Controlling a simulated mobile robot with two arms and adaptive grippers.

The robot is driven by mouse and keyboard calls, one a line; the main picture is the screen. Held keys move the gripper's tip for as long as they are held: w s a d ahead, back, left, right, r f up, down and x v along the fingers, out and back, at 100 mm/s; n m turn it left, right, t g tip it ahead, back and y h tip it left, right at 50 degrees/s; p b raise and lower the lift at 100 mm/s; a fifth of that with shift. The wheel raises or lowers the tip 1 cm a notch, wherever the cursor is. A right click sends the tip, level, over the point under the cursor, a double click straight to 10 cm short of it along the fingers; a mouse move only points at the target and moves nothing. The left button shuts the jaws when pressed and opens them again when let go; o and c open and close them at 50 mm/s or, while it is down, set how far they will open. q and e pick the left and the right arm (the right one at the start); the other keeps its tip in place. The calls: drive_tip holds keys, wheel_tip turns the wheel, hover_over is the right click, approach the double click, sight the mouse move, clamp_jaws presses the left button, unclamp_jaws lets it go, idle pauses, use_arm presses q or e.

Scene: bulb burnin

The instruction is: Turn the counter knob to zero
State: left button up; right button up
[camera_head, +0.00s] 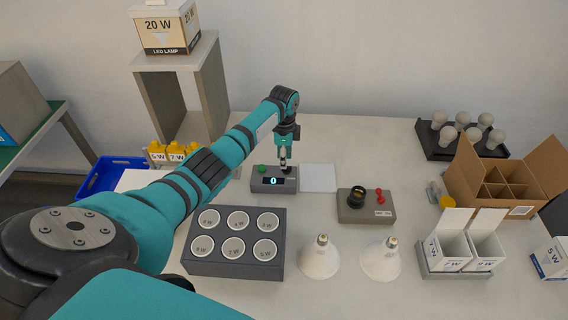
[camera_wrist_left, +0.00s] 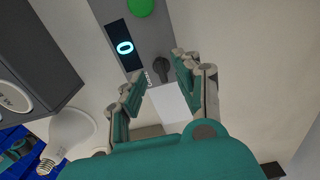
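The counter (camera_head: 273,185) is a small grey box on the table with a lit display reading 0. In the left wrist view its display (camera_wrist_left: 124,47) also reads 0. A green button (camera_wrist_left: 140,6) sits at one end of its face. The dark counter knob (camera_wrist_left: 161,68) stands at the other end. My left gripper (camera_head: 284,160) points down over the knob side of the counter. In the wrist view its fingers (camera_wrist_left: 156,82) are apart, with the knob just beyond and between the tips, not gripped. My right gripper is not in view.
A white pad (camera_head: 318,178) lies right of the counter. A grey rack with several labelled round cups (camera_head: 233,278) stands in front. A grey box with a dark socket (camera_head: 365,214) is at right, and two white bulbs (camera_head: 320,261) (camera_head: 381,261) stand nearer.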

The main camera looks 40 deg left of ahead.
use_arm(q)
wheel_tip(320, 180, up, 9)
drive_tip(key=shift+f, duration=0.15)
idle(0.5)
